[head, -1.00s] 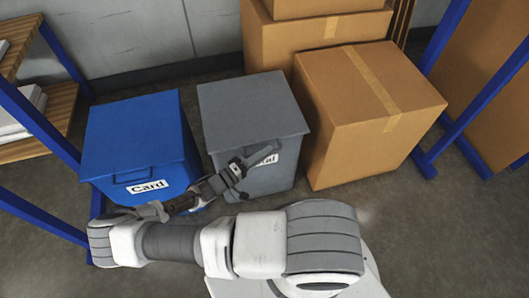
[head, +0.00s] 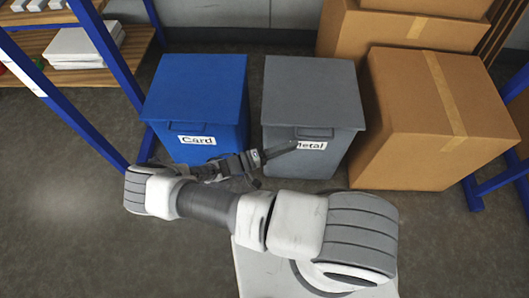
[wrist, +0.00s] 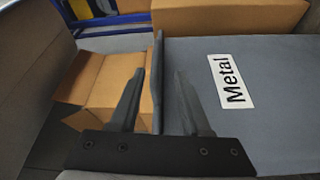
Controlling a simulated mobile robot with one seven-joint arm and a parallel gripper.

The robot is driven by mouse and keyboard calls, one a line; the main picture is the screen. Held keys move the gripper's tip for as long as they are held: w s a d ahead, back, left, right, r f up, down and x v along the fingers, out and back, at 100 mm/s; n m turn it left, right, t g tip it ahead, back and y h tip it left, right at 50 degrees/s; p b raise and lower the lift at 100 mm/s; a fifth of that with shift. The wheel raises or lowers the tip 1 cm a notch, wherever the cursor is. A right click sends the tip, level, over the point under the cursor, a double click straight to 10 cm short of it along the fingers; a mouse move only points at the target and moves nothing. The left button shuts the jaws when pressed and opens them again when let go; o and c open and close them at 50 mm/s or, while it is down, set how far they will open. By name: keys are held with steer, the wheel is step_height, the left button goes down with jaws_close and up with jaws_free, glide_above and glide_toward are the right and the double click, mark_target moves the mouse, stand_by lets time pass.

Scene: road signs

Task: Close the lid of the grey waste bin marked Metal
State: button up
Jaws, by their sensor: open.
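The grey waste bin (head: 305,158) stands on the floor, its white Metal label partly covered by my gripper in the head view. Its grey lid (head: 313,92) lies flat across the top and looks shut. My gripper (head: 272,153) is in front of the bin's upper front, just below the lid's front edge. In the wrist view the label (wrist: 232,82) lies to the right of the open fingers (wrist: 160,80). The lid's edge (wrist: 157,85) shows as an upright strip between the fingers; I cannot tell whether they touch it.
A blue bin marked Card (head: 197,95), lid down, stands close on the left. A large cardboard box (head: 430,115) stands close on the right, with more boxes (head: 400,32) behind. Blue rack posts (head: 105,55) rise at the left. Floor (head: 60,205) is clear at the lower left.

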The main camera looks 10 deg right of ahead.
steer(key=s+a, duration=0.1)
steer(key=a, duration=0.7)
steer(key=shift+a+f+p, duration=0.2)
steer(key=shift+f+p, duration=0.1)
steer(key=shift+r, duration=0.1)
step_height(320, 180, up, 28)
steer(key=a+m+g+y, duration=0.15)
steer(key=g+y, duration=0.35)
steer(key=y, duration=0.9)
steer(key=s+d+r+n+t+y, duration=0.1)
steer(key=s+d+r+t, duration=0.1)
steer(key=s+r+t, duration=0.3)
steer(key=s+d+r+t+y, duration=0.1)
steer(key=s+d+r+y, duration=0.15)
steer(key=r, duration=0.35)
steer(key=s+d+r+n+t+y, duration=0.1)
steer(key=s+d+r+t, duration=0.1)
steer(key=s+d+r, duration=0.3)
step_height(320, 180, up, 28)
steer(key=w+a+p, duration=0.1)
steer(key=a+p, duration=0.1)
steer(key=p, duration=2.4)
steer(key=shift+a+f, duration=0.25)
